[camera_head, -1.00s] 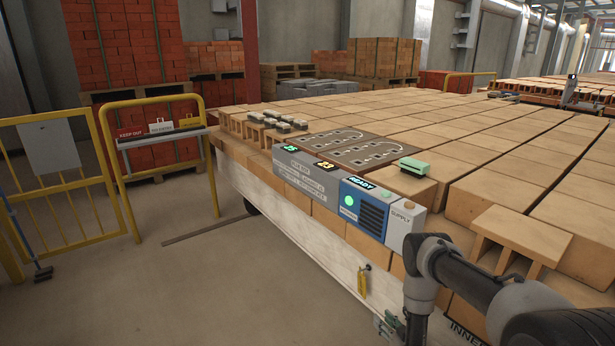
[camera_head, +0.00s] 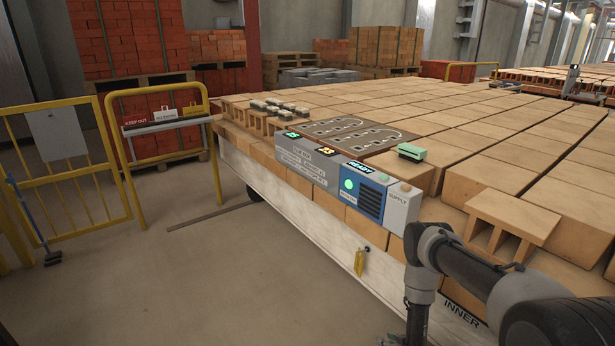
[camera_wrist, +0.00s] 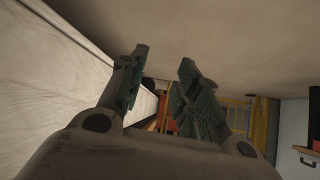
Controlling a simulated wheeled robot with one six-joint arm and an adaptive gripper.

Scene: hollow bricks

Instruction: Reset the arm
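My arm comes in at the lower right of the head view and bends down beside the near side of the brick-covered table (camera_head: 292,218). My gripper is largely cut off at the bottom edge there. In the wrist view my gripper (camera_wrist: 163,56) has its two fingers with green pads spread apart and nothing between them. The table's pale side wall (camera_wrist: 50,70) runs along the left of the wrist view, beside the left finger.
A control box (camera_head: 327,172) with a lit READY sign sits at the table's near edge. A hollow brick (camera_head: 512,217) lies on the bricks near my arm. A yellow gate (camera_head: 68,185) and barrier stand at left. Bare floor (camera_head: 215,270) lies between.

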